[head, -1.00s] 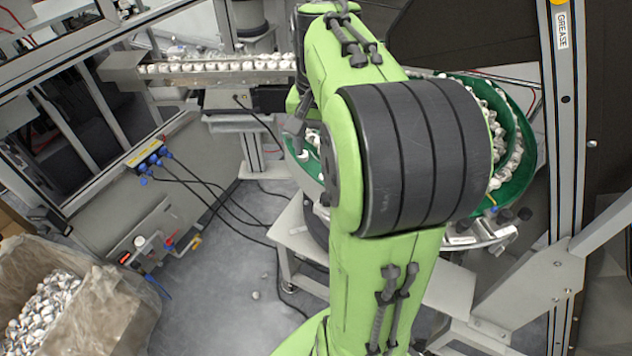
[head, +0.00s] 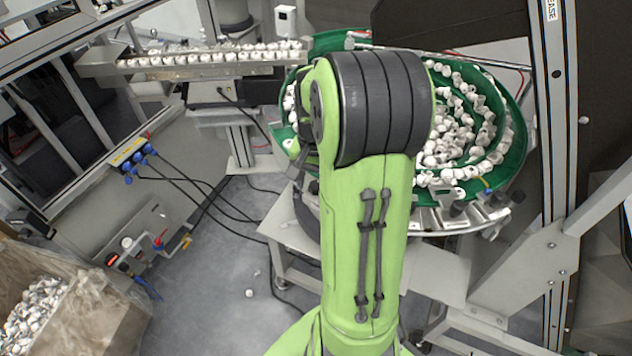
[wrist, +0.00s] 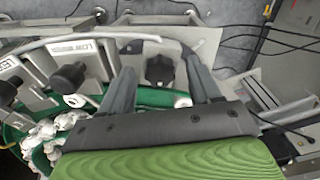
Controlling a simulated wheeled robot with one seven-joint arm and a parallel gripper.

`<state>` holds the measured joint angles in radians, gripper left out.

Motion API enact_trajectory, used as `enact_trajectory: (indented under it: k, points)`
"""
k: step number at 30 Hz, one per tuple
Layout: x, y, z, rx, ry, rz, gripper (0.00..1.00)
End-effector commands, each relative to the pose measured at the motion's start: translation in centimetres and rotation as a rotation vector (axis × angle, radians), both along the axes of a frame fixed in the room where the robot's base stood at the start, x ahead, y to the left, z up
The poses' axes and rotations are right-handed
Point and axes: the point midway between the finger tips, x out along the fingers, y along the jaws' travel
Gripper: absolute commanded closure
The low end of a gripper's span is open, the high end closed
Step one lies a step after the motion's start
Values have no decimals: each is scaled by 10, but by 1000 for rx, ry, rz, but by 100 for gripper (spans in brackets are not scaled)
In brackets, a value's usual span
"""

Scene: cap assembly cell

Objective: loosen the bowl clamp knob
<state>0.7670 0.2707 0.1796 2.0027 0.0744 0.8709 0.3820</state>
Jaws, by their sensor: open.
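My gripper (wrist: 158,75) is open in the wrist view, with one grey finger on each side of a dark lobed knob (wrist: 160,67). The knob appears between the fingertips; I cannot tell whether they reach around it or stop short. No contact is visible. Two more black knobs stand to the left, one on a labelled metal bracket (wrist: 68,77) and one near the picture's left edge (wrist: 8,92). The green bowl (head: 516,150) holds white caps in the head view, and its rim (wrist: 148,97) passes behind my gripper in the wrist view. My arm hides the gripper in the head view.
A feed track (head: 200,60) with white caps runs left from the bowl. A pale stand (head: 290,235) is below the bowl. A metal post (head: 556,120) stands close on the right.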

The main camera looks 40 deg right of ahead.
Motion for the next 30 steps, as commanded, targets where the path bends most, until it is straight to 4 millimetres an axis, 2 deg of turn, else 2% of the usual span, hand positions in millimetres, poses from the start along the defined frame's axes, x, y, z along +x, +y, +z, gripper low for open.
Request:
enact_trajectory:
  k: [6, 7, 15, 18, 30]
  points:
    - [0, 0, 0, 0, 0, 0, 37]
    - [0, 0, 0, 0, 0, 0, 40]
    - [0, 0, 0, 0, 0, 0, 82]
    - [0, 0, 0, 0, 0, 0, 93]
    - [0, 0, 1, 0, 0, 97, 93]
